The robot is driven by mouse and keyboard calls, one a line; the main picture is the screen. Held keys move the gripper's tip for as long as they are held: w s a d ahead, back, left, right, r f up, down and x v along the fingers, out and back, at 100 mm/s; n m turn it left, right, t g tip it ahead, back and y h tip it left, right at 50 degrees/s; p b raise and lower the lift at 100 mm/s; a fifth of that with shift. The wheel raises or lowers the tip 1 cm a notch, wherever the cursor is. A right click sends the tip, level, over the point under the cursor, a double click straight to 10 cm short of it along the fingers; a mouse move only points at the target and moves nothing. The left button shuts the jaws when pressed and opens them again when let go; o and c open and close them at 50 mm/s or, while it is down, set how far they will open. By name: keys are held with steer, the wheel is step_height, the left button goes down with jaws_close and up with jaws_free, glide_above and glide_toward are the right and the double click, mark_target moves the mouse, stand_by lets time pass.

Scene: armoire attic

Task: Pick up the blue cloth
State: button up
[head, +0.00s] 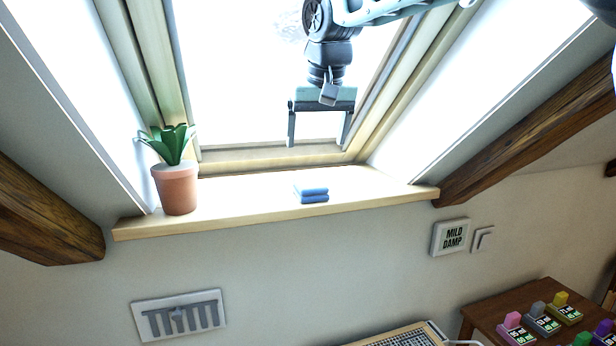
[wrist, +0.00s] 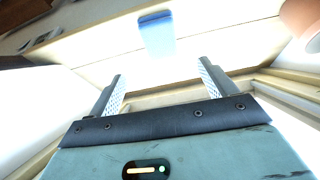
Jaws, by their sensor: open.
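The blue cloth (head: 312,192) is a small folded stack lying on the wooden window sill (head: 250,212), near its front edge. It also shows in the wrist view (wrist: 157,35), beyond the fingertips and a little left of centre. My gripper (head: 318,145) hangs in front of the bright window, above the cloth in the head view. Its two fingers are spread wide with nothing between them. In the wrist view both fingers (wrist: 160,68) point toward the sill and are apart from the cloth.
A potted plant (head: 177,188) stands at the sill's left end. The window frame (head: 270,157) borders the sill at the back. Sloped wooden beams (head: 530,135) flank it. A brown table (head: 480,312) with several coloured blocks is at lower right. The sill right of the cloth is clear.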

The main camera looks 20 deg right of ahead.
steer(key=p, duration=0.2)
glide_above(310, 183)
steer(key=s, duration=0.2)
step_height(310, 183, down, 6)
steer(key=shift+w+d+r, duration=0.1)
steer(key=shift+r, duration=0.1)
steer(key=shift+s+p+x, duration=0.2)
steer(key=shift+p+x, duration=1.25)
steer(key=shift+x, duration=1.35)
steer(key=c, duration=1.1)
